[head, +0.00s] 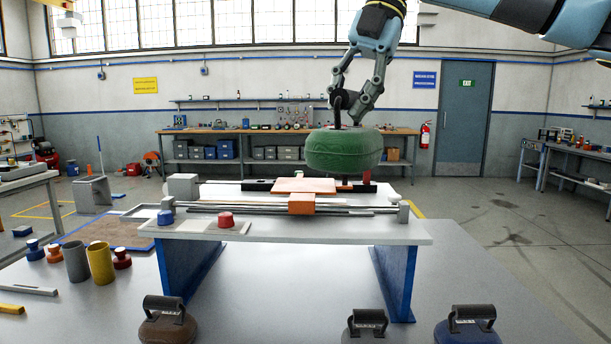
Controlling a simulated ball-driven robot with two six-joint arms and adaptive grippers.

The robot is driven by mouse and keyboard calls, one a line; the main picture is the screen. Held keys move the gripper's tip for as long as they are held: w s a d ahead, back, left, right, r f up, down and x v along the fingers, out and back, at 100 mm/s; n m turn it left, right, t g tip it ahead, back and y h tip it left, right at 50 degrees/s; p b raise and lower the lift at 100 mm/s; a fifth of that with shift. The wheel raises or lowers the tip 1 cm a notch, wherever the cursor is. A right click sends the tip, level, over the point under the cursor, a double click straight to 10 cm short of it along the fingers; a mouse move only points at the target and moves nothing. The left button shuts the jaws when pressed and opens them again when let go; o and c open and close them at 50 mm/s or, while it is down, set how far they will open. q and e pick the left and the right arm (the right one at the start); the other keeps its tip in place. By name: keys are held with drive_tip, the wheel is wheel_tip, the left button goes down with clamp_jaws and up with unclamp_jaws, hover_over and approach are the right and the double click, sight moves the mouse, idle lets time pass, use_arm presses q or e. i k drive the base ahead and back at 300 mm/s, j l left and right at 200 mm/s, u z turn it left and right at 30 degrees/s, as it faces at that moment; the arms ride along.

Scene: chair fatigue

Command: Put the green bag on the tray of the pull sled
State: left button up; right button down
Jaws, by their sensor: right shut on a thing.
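The green bag (343,152) is round and squat with a dark handle on top. My right gripper (352,108) is shut on this handle, and the bag hangs upright above the far right part of the rig on the white bench. The pull sled has an orange flat tray (291,185) and an orange block (301,204) in front of it on metal rails. The bag appears to the right of the tray's middle and hides part of what lies behind it. Whether its underside touches anything is hard to tell. My left gripper is not in view.
The white bench (380,232) stands on blue legs. Red (226,219) and blue knobs sit at its left. Brown (168,322), grey and blue (467,326) handled bags line the front. Grey and yellow cups (100,262) stand at left. The bench's front right is clear.

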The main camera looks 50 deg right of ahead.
sight(304, 185)
drive_tip(key=i+l, duration=0.2)
drive_tip(key=l, duration=0.15)
drive_tip(key=i+l, duration=0.2)
drive_tip(key=l, duration=0.15)
drive_tip(key=i+l, duration=0.2)
drive_tip(key=l, duration=0.15)
drive_tip(key=i+l, duration=0.2)
drive_tip(key=l, duration=0.15)
